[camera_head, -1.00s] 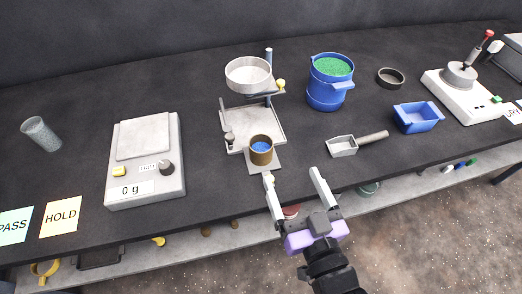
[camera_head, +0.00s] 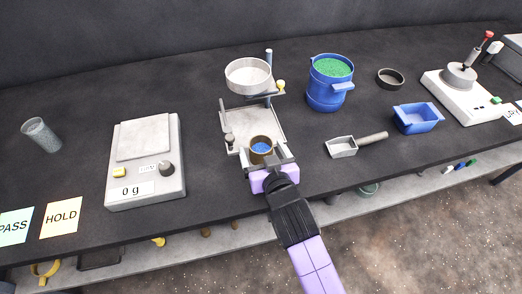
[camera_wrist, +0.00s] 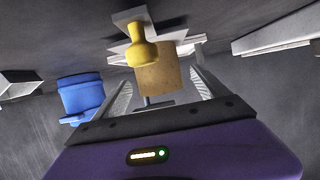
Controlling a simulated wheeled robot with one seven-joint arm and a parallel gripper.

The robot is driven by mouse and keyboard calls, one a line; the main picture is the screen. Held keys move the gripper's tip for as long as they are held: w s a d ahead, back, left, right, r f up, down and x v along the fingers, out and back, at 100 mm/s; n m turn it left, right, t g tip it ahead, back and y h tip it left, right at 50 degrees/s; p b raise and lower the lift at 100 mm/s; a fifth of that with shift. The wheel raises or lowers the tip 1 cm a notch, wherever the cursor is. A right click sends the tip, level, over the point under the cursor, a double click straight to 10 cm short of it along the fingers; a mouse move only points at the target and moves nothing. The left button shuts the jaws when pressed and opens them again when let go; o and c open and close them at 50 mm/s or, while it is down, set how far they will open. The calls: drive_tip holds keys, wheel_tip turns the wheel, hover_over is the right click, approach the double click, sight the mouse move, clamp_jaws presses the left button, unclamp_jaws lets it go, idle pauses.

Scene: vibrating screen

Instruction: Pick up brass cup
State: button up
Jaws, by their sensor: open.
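The brass cup (camera_head: 261,146) holds blue granules and stands on the small front plate of the grey screen stand (camera_head: 238,117). In the wrist view the brass cup (camera_wrist: 155,78) is ahead of my gripper, between the two fingers, with a yellow knob (camera_wrist: 141,50) in front of part of it. My gripper (camera_head: 262,160) is open at the front of the cup, its fingers reaching along the cup's sides. In the wrist view my gripper's fingers (camera_wrist: 160,85) are spread apart. Whether they touch the cup cannot be told.
A white sieve pan (camera_head: 248,77) sits above the stand. To the right are a blue bucket (camera_head: 322,95) of green granules, a metal scoop (camera_head: 342,148) and a blue tray (camera_head: 417,120). A scale (camera_head: 146,185) stands to the left.

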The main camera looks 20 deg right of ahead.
sight(258, 140)
drive_tip(key=x, duration=0.5)
drive_tip(key=shift+p, duration=0.4)
drive_tip(key=c, duration=1.7)
drive_tip(key=shift+o, duration=0.2)
drive_tip(key=shift+r, duration=0.1)
